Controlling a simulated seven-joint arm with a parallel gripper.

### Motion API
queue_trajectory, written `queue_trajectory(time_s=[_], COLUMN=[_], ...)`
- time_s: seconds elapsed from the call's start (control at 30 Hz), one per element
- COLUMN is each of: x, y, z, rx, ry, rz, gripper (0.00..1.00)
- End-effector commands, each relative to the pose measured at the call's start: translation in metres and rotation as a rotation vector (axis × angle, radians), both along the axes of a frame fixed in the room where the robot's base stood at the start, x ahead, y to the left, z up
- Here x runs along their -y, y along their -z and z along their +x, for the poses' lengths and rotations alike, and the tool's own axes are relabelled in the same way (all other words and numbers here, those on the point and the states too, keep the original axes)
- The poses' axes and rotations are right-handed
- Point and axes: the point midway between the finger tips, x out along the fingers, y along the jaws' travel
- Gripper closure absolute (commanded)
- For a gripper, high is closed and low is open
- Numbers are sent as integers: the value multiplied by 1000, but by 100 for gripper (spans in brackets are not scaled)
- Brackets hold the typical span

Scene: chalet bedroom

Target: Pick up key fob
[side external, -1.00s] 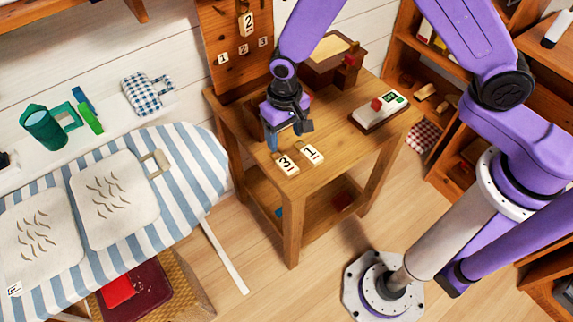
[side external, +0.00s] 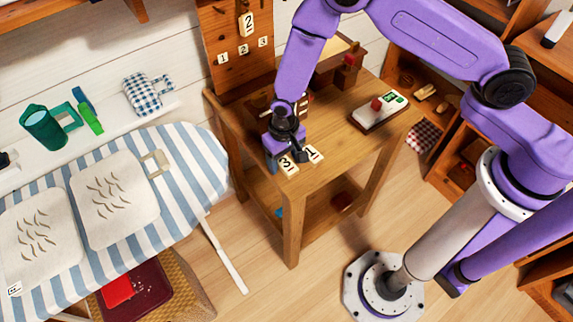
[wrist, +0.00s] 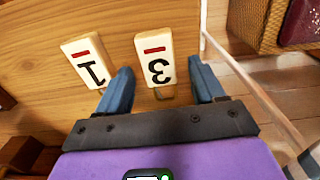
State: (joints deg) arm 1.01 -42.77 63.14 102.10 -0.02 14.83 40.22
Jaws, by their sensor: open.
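A cream key fob marked 3 (side external: 288,165) lies flat on the small wooden table, beside another cream fob marked 1 (side external: 314,154). In the wrist view, fob 3 (wrist: 155,55) shows between the two blue fingertips of my gripper (wrist: 161,68), apart from both. A small brass-coloured ring shows at its near end. Fob 1 (wrist: 88,62) lies left of the left finger. A third fob marked 2 (side external: 246,24) hangs on the wooden board. Whether the fingertips touch the table cannot be told.
The wooden table (side external: 335,140) is clear on its right front. A key board (side external: 230,75) rises behind. A striped ironing board (side external: 185,150) stands left, shelves to the right.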

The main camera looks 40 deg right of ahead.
Motion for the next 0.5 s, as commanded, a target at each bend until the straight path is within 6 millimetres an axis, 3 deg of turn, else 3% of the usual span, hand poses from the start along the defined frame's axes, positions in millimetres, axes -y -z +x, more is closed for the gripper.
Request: queue_trajectory(time_s=[0.3,0.47,0.5], x=[0,0,0], y=[4,3,3], z=[0,0,0], rx=[1,1,1], ry=[0,0,0], rz=[1,1,1], gripper=[35,87,92])
